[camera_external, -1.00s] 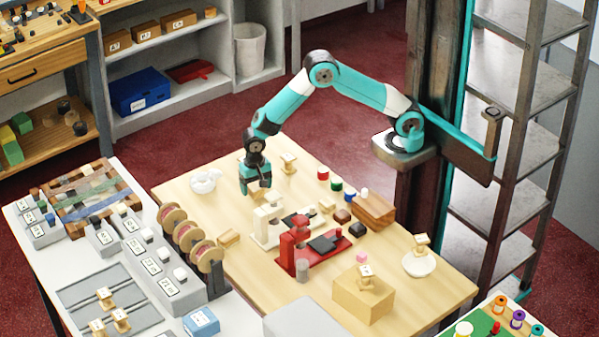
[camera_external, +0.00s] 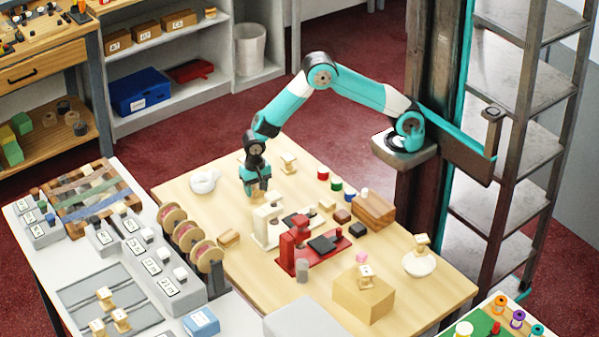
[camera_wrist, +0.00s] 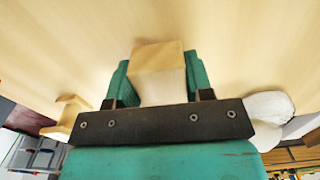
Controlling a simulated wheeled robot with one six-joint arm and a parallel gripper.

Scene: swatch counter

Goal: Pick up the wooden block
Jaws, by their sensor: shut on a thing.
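The wooden block (camera_wrist: 158,62) is a plain pale block between the two teal fingers of my gripper (camera_wrist: 160,85) in the wrist view. The fingers are shut on its sides. In the external view my gripper (camera_external: 257,192) points down over the far left part of the wooden table (camera_external: 235,270). The block is mostly hidden there by the fingers. I cannot tell whether the block touches the table or hangs just above it.
A white teapot-like vessel (camera_external: 204,181) stands left of my gripper, and a small wooden spool piece (camera_external: 288,163) stands to its right. A cream press (camera_external: 266,228) and a red press (camera_external: 296,250) stand in front. Wire spools (camera_external: 190,238) line the left edge.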

